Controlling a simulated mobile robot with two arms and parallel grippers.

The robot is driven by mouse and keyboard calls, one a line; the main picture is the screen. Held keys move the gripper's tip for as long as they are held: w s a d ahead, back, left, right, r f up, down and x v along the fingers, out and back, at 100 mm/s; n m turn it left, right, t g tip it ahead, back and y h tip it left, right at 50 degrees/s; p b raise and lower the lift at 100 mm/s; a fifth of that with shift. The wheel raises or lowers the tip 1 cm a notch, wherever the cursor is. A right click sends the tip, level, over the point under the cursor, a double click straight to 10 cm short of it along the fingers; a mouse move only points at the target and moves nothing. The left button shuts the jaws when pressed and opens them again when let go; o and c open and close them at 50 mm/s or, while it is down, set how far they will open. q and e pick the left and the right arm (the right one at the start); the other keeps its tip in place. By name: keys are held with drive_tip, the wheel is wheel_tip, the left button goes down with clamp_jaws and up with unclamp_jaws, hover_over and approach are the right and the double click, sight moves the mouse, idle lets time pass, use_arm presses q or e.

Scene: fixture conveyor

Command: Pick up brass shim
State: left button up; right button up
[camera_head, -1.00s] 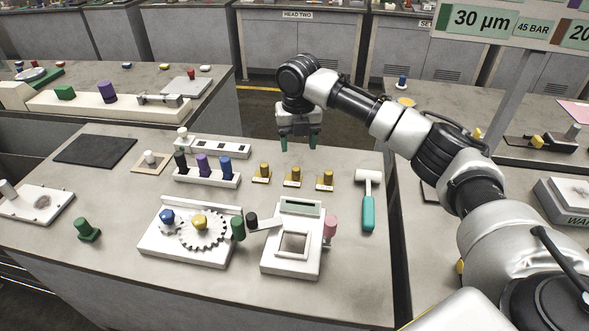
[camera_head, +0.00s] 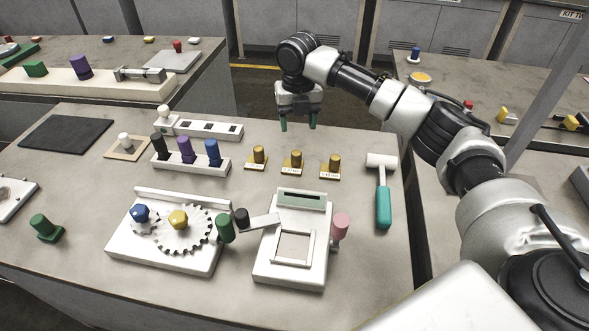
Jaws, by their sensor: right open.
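Three brass shims with upright brass knobs on flat yellow labelled bases stand in a row on the grey bench: a left one (camera_head: 258,156), a middle one (camera_head: 292,161) and a right one (camera_head: 333,166). The labels are too small to read. My right gripper (camera_head: 298,123) is open and empty, its green-tipped fingers pointing down. It hangs apart from the shims, beyond the middle one in the picture. My left gripper is not in view.
A rack with black, purple and blue knobs (camera_head: 190,165) stands left of the shims. A teal-handled mallet (camera_head: 383,205) lies right. A white fixture with a square frame (camera_head: 290,270) and a gear plate (camera_head: 165,255) are in front. The bench (camera_head: 350,140) is bare beside the shims.

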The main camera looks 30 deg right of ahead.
sight(297, 153)
drive_tip(key=shift+w+d+f+b, duration=0.1)
drive_tip(key=shift+f+b, duration=0.35)
drive_tip(key=shift+f, duration=0.5)
wheel_tip(297, 153, down, 4)
drive_tip(key=shift+f, duration=0.2)
drive_tip(key=shift+w+f+p, duration=0.15)
drive_tip(key=shift+f+p, duration=0.4)
drive_tip(key=shift+f, duration=2.4)
drive_tip(key=c, duration=1)
drive_tip(key=shift+r, duration=0.1)
